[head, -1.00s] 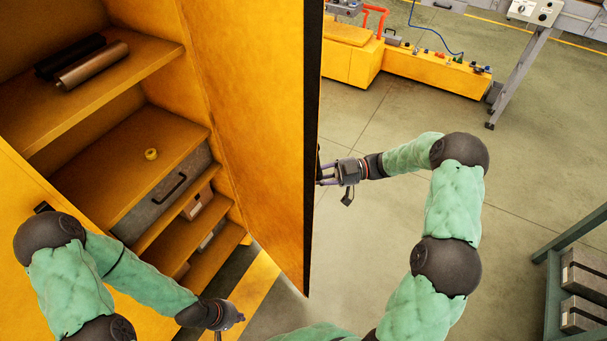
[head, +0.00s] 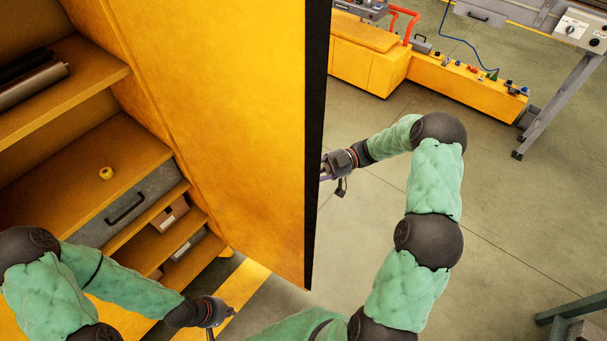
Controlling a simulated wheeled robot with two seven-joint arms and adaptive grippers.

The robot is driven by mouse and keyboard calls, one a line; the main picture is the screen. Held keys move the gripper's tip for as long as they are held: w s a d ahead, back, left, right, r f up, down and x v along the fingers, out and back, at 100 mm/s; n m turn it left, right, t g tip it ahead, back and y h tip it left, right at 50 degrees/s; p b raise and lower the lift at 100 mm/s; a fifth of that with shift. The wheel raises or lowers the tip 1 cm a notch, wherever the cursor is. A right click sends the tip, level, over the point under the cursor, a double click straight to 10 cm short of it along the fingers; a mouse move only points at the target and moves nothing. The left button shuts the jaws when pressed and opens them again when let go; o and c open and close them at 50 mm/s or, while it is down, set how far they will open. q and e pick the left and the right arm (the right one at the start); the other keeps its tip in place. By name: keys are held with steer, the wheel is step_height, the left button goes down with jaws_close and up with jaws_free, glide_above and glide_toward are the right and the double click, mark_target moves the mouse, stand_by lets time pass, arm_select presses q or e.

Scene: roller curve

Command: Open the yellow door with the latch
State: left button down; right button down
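The yellow door (head: 235,130) stands swung open from the cabinet, its black edge facing me and its inner face towards the shelves. Its latch is not visible from here. My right gripper (head: 325,174) is at the far side of the door's black edge. Its fingertips are partly hidden by the door, so I cannot tell if it grips anything. My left gripper (head: 211,332) is low, below the open door, near the floor's yellow stripe. Its fingers are small and cut by the lower picture edge, and I see nothing held.
Cabinet shelves (head: 75,185) at left hold dark rolls (head: 30,84), a yellow ring (head: 106,173) and a grey drawer (head: 135,205). A yellow machine base (head: 465,88) stands at the back. A dark green rack (head: 575,308) is at lower right. The floor right of my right arm is clear.

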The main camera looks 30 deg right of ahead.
arm_select(q)
steer(key=shift+w+d, duration=0.15)
steer(key=shift+d, duration=0.15)
arm_select(e)
steer(key=shift+w+d, duration=0.2)
steer(key=c, duration=1.2)
jaws_free()
steer(key=d, duration=1.2)
steer(key=shift+w, duration=0.1)
